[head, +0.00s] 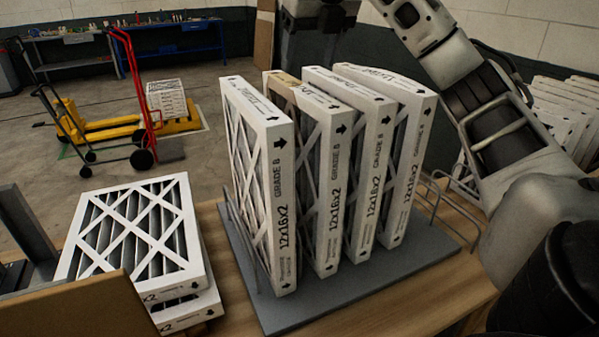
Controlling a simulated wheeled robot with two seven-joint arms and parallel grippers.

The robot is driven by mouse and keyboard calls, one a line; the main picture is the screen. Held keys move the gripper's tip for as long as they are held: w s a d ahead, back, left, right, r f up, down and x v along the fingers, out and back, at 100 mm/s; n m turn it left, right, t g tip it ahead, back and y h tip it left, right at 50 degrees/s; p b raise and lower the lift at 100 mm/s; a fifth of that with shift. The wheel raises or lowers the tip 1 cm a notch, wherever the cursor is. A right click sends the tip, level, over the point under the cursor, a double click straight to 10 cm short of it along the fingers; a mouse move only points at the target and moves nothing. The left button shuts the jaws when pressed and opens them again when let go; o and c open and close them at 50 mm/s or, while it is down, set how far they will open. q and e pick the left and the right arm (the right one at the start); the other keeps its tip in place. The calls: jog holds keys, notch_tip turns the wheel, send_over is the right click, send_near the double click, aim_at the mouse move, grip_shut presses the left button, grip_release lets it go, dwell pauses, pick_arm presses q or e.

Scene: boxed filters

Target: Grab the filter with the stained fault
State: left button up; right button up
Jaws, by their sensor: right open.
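Several white-framed filters stand upright in a row in a wire rack on a grey base (262,305). The second filter from the left (333,190) has a brownish stain on its top edge, towards the back. The leftmost filter (280,200), the third filter (368,185) and the rightmost filter (410,165) show no clear stain on their visible edges. My right gripper (316,45) is at the top of the view, behind and above the row, open and apparently empty. Its fingertips are not clearly visible. My left gripper is not in view.
Flat stacked filters (135,235) lie at the left of the wooden table (400,310), beside a brown cardboard panel (85,310). More filters (565,115) stand at the far right. A red hand truck (133,85) and yellow pallet jack (100,128) are on the floor behind.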

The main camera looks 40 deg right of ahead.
aim_at(303, 88)
jog(key=x, duration=0.4)
jog(key=shift+w+f+b, duration=0.2)
jog(key=shift+f+b, duration=0.1)
jog(key=shift+w+d+f, duration=0.15)
jog(key=shift+f, duration=0.2)
jog(key=p+x, duration=0.1)
jog(key=x, duration=0.3)
jog(key=shift+w+d+f, duration=0.15)
jog(key=shift+w+f, duration=0.05)
jog(key=shift+f, duration=0.2)
jog(key=shift+f, duration=0.25)
grip_shut()
jog(key=shift+w, duration=0.1)
